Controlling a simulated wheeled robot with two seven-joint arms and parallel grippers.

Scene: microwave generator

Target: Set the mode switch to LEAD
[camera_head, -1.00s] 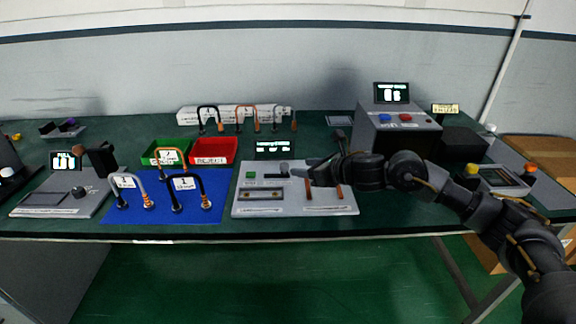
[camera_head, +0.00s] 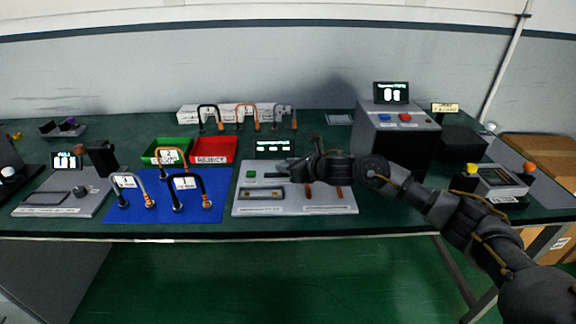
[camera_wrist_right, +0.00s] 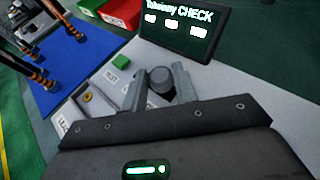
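The continuity check panel (camera_head: 300,208) is a light grey plate on the table, with a small display (camera_head: 272,149) behind it. In the right wrist view, a dark round knob (camera_wrist_right: 160,82), which looks like the mode switch, stands on this panel. My right gripper (camera_wrist_right: 158,72) is over the panel, with its two fingers on either side of the knob. The fingers look open; whether they touch the knob I cannot tell. In the head view my right gripper (camera_head: 289,165) hides most of the knob. The knob's pointer and setting are not readable. My left gripper is not in view.
A green button (camera_wrist_right: 111,76) sits left of the knob. A blue mat (camera_head: 150,212) with several bent tubes lies left of the panel. Green (camera_head: 155,148) and red (camera_head: 214,150) bins stand behind the mat. A grey box with blue and red buttons (camera_head: 398,135) stands at the back right.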

